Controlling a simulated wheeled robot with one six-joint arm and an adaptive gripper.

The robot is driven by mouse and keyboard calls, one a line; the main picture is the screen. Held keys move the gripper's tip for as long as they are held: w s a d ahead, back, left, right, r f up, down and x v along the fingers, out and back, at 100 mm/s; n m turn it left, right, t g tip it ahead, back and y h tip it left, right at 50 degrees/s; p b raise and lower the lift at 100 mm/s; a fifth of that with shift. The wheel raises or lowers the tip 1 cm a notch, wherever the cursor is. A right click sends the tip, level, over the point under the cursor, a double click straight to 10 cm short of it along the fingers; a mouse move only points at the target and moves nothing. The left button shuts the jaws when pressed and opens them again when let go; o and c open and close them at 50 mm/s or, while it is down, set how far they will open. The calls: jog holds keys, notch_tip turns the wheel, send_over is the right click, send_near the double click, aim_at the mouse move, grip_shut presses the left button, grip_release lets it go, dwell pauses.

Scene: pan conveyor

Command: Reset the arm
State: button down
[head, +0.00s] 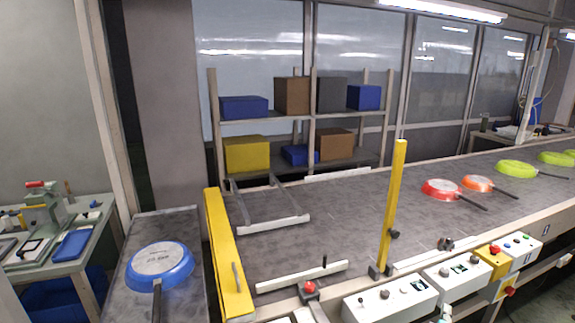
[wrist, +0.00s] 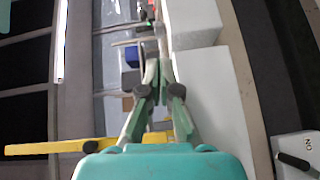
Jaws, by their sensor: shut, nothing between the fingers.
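My gripper (wrist: 163,68) shows in the wrist view, with its teal body at the bottom and two green-grey fingers pointing up the picture. The fingers are shut together with nothing between them. My gripper and arm do not show in the head view. In the wrist view a yellow bar (wrist: 50,147) lies to the left, beyond the gripper body. A pale grey-white surface (wrist: 215,90) lies to the right of the fingers.
The conveyor (head: 340,215) carries red (head: 440,188), orange (head: 477,183) and green pans (head: 515,168) at right. A blue pan (head: 160,267) lies on a side table at left. A yellow post (head: 392,205), yellow beam (head: 228,255) and control boxes (head: 390,300) stand along the conveyor. Shelves with boxes (head: 300,118) stand behind.

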jog(key=s+a+f+m+y, duration=0.15)
jog(key=s+a+f, duration=0.25)
jog(key=s+a, duration=0.55)
jog(key=s+a+f+m+y, duration=0.1)
jog(key=s+a+f+y, duration=0.4)
jog(key=s, duration=0.7)
jog(key=s+a+f+m, duration=0.1)
jog(key=s+a+f, duration=0.2)
jog(key=s+a, duration=0.65)
jog(key=s+a+r+m+y, duration=0.1)
jog(key=s+a+r+m, duration=0.1)
jog(key=s+r, duration=0.4)
jog(key=s+a+r+m+y, duration=0.1)
jog(key=s+a+r+m, duration=0.1)
jog(key=s+r, duration=0.5)
jog(key=s+a+r+m+y, duration=0.1)
jog(key=s+r, duration=0.5)
jog(key=s, duration=1)
jog(key=shift+a+r+m, duration=0.2)
jog(key=shift+a+m, duration=0.4)
jog(key=shift+m, duration=0.25)
